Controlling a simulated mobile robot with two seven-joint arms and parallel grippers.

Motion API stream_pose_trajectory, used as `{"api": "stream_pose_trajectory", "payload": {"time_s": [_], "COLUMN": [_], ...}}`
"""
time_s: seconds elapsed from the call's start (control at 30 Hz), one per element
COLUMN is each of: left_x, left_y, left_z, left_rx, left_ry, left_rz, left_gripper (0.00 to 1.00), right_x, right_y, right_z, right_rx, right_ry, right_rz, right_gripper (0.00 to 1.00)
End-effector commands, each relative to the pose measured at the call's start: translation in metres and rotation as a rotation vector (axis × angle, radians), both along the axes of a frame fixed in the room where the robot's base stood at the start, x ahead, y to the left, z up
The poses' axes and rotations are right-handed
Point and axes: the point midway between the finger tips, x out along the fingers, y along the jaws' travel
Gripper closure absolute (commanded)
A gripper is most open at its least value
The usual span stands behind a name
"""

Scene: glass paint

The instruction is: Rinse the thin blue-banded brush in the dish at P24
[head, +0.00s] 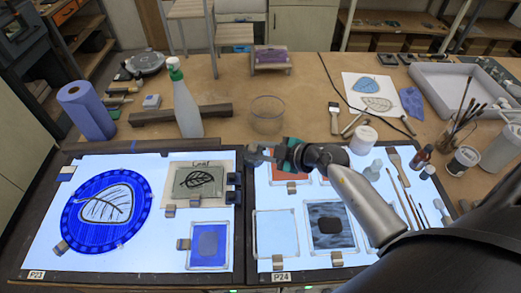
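A clear round dish (267,113) stands on the wooden table just behind the light panel labelled P24. Several thin brushes (404,200) lie at the right side of that panel; their band colours are too small to tell, so I cannot pick out the blue-banded one. My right gripper (256,155) reaches in from the right over the back left part of the P24 panel (290,248), in front of the dish and apart from it in the picture. I cannot tell whether its fingers are open or hold anything. My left gripper is out of view.
A brush pot (459,128), jars and a white tray (460,88) crowd the right. The P23 panel (60,255) bears a blue leaf plate (106,212).

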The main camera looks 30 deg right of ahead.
Motion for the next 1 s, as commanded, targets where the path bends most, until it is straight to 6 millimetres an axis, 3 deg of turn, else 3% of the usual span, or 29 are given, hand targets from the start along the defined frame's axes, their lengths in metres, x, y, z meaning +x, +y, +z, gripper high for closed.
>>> {"api": "stream_pose_trajectory", "payload": {"time_s": [0.53,1.0], "left_x": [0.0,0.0], "left_y": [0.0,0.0], "left_z": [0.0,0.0], "left_rx": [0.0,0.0], "left_ry": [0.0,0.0], "left_rz": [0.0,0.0], "left_gripper": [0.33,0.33], "right_x": [0.0,0.0], "right_y": [0.0,0.0], "right_z": [0.042,0.046], "right_rx": [0.0,0.001], "right_ry": [-0.002,0.0], "right_rz": [0.001,0.0], "right_gripper": [1.0,1.0]}}
